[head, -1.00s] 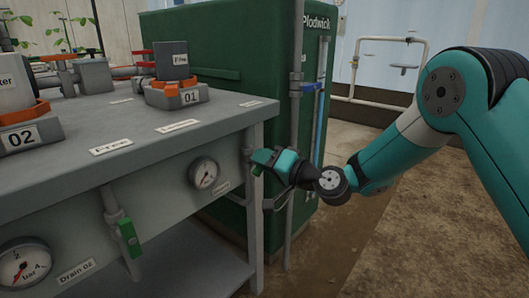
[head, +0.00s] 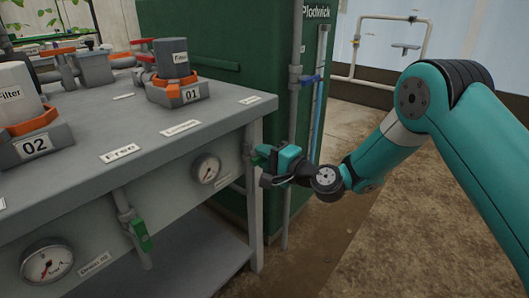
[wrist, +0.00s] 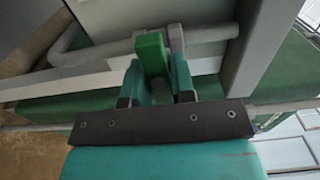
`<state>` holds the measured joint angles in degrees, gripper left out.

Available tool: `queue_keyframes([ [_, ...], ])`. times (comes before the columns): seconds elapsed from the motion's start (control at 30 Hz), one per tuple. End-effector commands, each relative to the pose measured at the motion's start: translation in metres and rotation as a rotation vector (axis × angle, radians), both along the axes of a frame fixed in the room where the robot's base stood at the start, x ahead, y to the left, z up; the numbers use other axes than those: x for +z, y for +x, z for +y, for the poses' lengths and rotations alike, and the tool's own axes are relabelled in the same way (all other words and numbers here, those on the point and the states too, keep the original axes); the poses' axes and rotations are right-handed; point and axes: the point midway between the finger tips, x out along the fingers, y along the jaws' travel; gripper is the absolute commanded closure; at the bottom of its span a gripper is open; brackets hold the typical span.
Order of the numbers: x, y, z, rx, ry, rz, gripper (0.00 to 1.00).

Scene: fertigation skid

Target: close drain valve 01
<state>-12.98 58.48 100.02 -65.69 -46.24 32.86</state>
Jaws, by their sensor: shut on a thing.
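My gripper (head: 262,157) is at the right end of the grey bench, beside a grey pipe under its top. In the wrist view, my gripper (wrist: 160,85) has its two teal fingers on either side of a green valve handle (wrist: 151,52), shut on it. The handle is on a grey pipe (wrist: 208,34) that runs across the wrist picture. The handle appears to lie crosswise to that pipe. In the head view my gripper hides this handle, and no drain 01 label can be read.
A second green handle (head: 141,235) hangs on a pipe at the bench front, near the "Drain 02" label (head: 94,264). Gauges (head: 206,168) sit on the front panel. Filter 01 (head: 174,66) and filter 02 (head: 20,97) stand on top. Floor at right is clear.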

Motion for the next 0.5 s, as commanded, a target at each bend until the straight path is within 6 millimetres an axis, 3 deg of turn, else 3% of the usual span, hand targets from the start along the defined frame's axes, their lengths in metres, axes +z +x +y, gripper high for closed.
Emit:
queue_keyframes([
  [0.47,-0.0022,-0.0009,-0.0002,0.001,0.009,0.018,1.00],
  [0.5,-0.0022,-0.0009,-0.0002,0.001,0.009,0.018,0.72],
])
